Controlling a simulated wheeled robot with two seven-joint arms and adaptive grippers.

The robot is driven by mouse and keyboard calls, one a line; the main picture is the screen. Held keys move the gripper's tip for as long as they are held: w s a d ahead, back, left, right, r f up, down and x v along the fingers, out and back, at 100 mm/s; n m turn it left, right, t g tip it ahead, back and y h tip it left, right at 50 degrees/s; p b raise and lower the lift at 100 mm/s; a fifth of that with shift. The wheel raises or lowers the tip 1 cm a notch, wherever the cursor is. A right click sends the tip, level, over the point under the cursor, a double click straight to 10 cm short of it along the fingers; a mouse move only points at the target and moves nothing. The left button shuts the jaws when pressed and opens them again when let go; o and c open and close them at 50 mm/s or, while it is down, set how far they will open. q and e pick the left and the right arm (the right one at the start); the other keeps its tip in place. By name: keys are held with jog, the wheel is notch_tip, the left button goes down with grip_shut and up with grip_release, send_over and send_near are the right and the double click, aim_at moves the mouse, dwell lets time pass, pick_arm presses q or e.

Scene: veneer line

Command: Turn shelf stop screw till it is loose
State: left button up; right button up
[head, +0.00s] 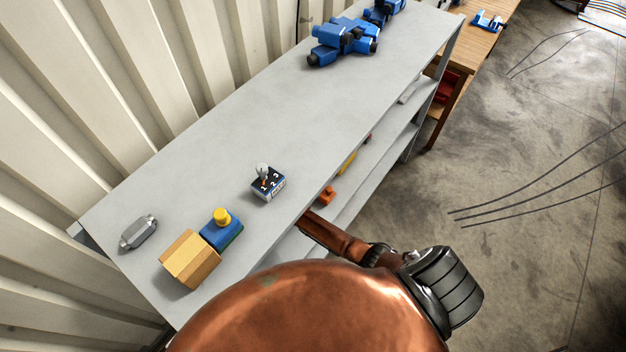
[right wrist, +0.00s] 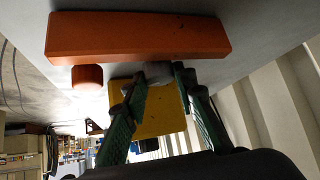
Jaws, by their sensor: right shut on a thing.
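In the right wrist view my right gripper (right wrist: 158,82) has its two green fingers closed on a small grey screw head (right wrist: 158,70). The screw sits just below a long orange bar (right wrist: 140,36) under a grey surface, and a short orange cylinder (right wrist: 87,76) is beside it to the left. A yellow plate (right wrist: 158,112) shows behind the fingers. The screw's thread is hidden. In the head view a copper arm of mine reaches under the front edge of the grey shelf top (head: 215,135), and its gripper is hidden there. My left gripper is out of view.
On the shelf top are a grey metal piece (head: 138,232), a wooden block (head: 190,259), a blue block with a yellow knob (head: 221,232), a numbered switch box (head: 268,183) and blue parts (head: 342,42). An orange piece (head: 327,195) lies on a lower shelf. A corrugated wall runs behind.

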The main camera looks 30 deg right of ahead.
dwell(0.4)
jog(key=o, duration=1.2)
jog(key=shift+c, duration=0.2)
jog(key=v, duration=0.7)
jog(key=shift+s, duration=0.25)
jog(key=shift+w+r, duration=0.1)
